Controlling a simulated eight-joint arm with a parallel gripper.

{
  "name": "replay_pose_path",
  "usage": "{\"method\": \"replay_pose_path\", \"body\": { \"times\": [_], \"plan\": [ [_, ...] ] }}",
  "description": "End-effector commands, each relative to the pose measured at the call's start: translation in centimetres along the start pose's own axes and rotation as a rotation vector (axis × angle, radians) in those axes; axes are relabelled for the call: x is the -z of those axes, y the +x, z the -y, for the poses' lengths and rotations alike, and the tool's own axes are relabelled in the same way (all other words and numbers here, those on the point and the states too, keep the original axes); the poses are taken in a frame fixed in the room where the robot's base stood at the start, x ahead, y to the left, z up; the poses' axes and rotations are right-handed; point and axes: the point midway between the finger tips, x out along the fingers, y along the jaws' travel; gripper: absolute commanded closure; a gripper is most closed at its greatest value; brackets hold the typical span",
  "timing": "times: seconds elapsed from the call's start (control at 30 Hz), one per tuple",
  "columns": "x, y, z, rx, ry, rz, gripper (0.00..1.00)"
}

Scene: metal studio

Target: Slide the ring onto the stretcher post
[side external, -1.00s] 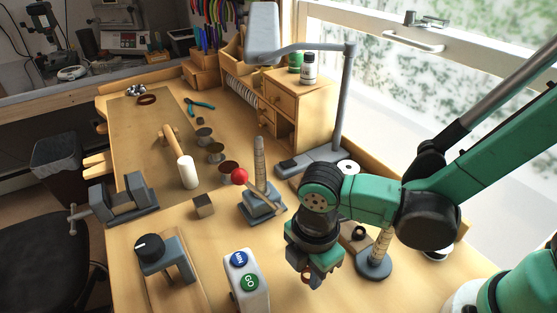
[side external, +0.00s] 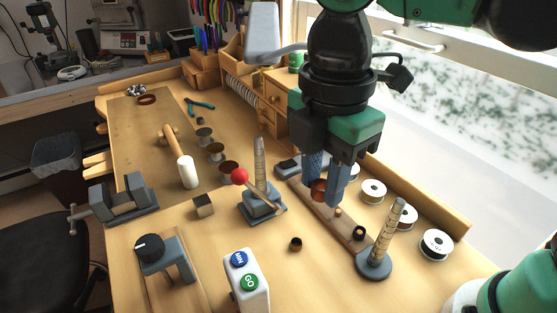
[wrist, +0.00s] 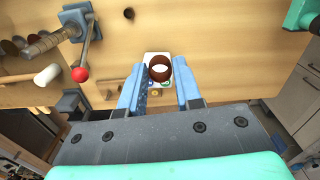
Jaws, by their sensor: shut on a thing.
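The copper-brown ring (side external: 318,189) is between the fingertips of my gripper (side external: 325,192), which is shut on it and holds it above the bench. In the wrist view the ring (wrist: 160,74) shows its open hole between the fingers (wrist: 160,84). The stretcher post (side external: 260,160), a tapered ribbed grey post, stands upright on a blue-grey base with a red-ball lever. It is left of my gripper in the side view, apart from the ring. In the wrist view the post (wrist: 42,45) is at the upper left.
A second ribbed post (side external: 395,228) on a round base stands right of the wooden strip. White spools (side external: 436,243) line the right edge. A button box (side external: 245,278) stands in front.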

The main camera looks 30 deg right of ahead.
Motion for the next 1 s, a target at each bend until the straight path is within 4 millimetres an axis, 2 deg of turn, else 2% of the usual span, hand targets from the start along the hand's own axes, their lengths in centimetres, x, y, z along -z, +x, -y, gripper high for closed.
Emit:
{"method": "replay_pose_path", "body": {
  "times": [0.43, 0.57, 0.67, 0.83, 1.0],
  "plan": [
    [0.0, -0.4, 0.0, 0.0, 0.0, 0.0, 1.0],
    [0.1, -0.7, -0.8, 0.0, 0.002, 0.0, 1.0],
    [0.2, -1.5, -2.5, 0.0, 0.004, 0.0, 1.0],
    [-0.1, -3.0, -7.5, 0.0, 0.007, 0.0, 1.0],
    [-1.1, -3.5, -12.2, 0.0, 0.005, 0.0, 1.0]
  ]
}}
